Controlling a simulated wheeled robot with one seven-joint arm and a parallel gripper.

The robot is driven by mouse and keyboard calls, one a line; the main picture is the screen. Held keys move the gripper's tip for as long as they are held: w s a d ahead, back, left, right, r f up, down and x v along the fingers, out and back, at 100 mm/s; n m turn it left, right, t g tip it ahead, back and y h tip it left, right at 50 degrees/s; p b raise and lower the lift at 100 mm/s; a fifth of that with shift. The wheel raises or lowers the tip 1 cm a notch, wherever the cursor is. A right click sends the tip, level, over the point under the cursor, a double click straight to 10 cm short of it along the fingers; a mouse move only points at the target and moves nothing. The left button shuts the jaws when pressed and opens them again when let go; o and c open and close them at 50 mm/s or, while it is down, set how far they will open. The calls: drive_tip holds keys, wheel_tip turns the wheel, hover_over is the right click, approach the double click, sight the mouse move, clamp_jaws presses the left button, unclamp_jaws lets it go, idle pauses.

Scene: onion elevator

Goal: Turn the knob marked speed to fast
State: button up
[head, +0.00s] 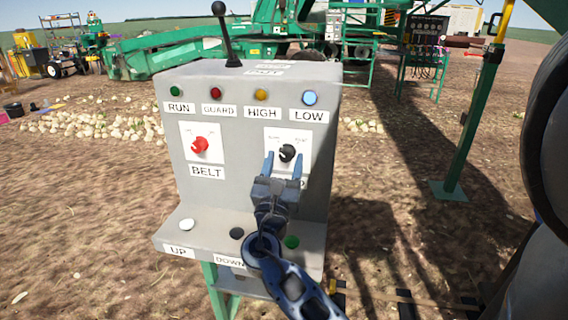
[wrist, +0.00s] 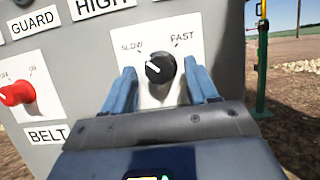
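The black speed knob (head: 287,153) sits on a white plate at the right of the grey control box (head: 255,85). In the wrist view the knob (wrist: 160,68) lies between SLOW at upper left and FAST at upper right. Its white mark points up and left, toward SLOW. My gripper (head: 283,168) is open in front of the plate, and its blue fingers (wrist: 160,75) show on either side of the knob with gaps. I cannot tell whether the tips reach around it. My gripper hides most of the label below the knob.
A red BELT knob (head: 200,145) is left of the black knob. RUN, GUARD, HIGH and LOW lamps line the top; LOW (head: 310,97) glows blue. A lever (head: 226,35) stands on top. White (head: 187,224), dark and green (head: 291,242) buttons are on the lower ledge.

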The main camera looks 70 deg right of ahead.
drive_tip(key=c, duration=1)
drive_tip(key=shift+c, duration=0.2)
drive_tip(key=shift+m, duration=0.5)
drive_tip(key=m+g+b, duration=0.1)
drive_tip(key=m, duration=0.1)
drive_tip(key=m+g+b, duration=0.1)
drive_tip(key=m, duration=0.1)
drive_tip(key=shift+w+f, duration=0.1)
drive_tip(key=shift+w, duration=0.1)
drive_tip(key=m+g, duration=0.1)
drive_tip(key=m, duration=0.2)
drive_tip(key=m+g+y+b, duration=0.1)
drive_tip(key=m+g, duration=0.1)
drive_tip(key=m, duration=0.1)
drive_tip(key=shift+w+y, duration=0.15)
drive_tip(key=shift+y, duration=0.15)
drive_tip(key=m, duration=0.2)
drive_tip(key=m+g+y, duration=0.1)
drive_tip(key=m, duration=0.1)
drive_tip(key=m+g+b, duration=0.1)
drive_tip(key=m, duration=0.1)
drive_tip(key=shift+w+r+y, duration=0.15)
drive_tip(key=shift+r+y, duration=0.25)
drive_tip(key=m+y, duration=0.1)
drive_tip(key=m, duration=0.1)
drive_tip(key=m+y, duration=0.1)
drive_tip(key=m, duration=0.2)
drive_tip(key=shift+r+m, duration=0.2)
drive_tip(key=shift+m, duration=0.1)
